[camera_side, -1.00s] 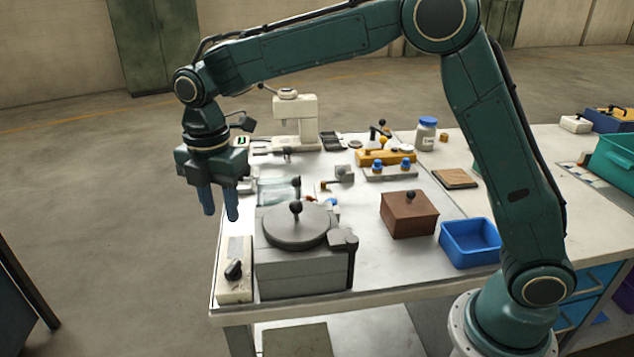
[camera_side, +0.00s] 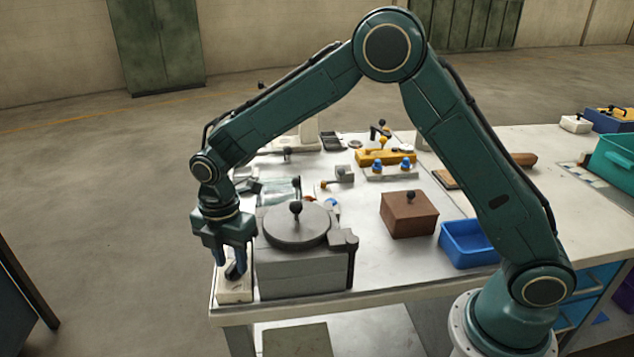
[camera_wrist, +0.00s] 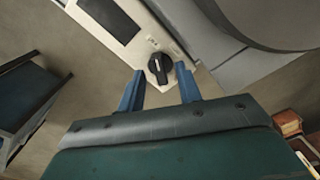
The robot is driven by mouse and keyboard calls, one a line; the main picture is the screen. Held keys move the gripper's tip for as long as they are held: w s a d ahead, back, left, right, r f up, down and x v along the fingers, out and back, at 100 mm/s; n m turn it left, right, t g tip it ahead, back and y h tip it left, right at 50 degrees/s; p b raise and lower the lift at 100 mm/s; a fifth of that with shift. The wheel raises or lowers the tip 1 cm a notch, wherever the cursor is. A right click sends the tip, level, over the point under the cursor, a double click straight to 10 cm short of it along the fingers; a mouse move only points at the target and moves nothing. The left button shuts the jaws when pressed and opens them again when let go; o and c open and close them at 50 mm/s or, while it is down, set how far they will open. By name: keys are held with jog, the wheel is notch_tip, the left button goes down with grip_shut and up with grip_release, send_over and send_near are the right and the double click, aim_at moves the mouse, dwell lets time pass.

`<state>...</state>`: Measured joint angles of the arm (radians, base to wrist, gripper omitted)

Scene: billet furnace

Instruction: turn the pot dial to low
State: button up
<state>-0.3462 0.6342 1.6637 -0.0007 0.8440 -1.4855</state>
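The pot dial is a black knob (camera_wrist: 160,67) with a pale pointer line, on a cream control panel (camera_side: 234,291) beside the grey pot furnace (camera_side: 305,268). In the wrist view the knob lies ahead of and between my two blue fingertips. My gripper (camera_wrist: 160,88) is open, with a finger on either side of the knob's line and a visible gap between them. In the side view my gripper (camera_side: 229,272) is low over the panel, and its fingers partly hide the knob. I cannot tell whether they touch it.
The furnace's round lid (camera_side: 297,228) with its black knob stands close to the right of my gripper. A brown lidded box (camera_side: 408,216) and a blue bin (camera_side: 468,245) are further right. The table's left edge is just beside the panel.

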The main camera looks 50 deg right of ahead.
jog(key=shift+f, duration=0.4)
grip_shut()
jog(key=shift+m, duration=0.4)
jog(key=m, duration=1.1)
dwell(0.4)
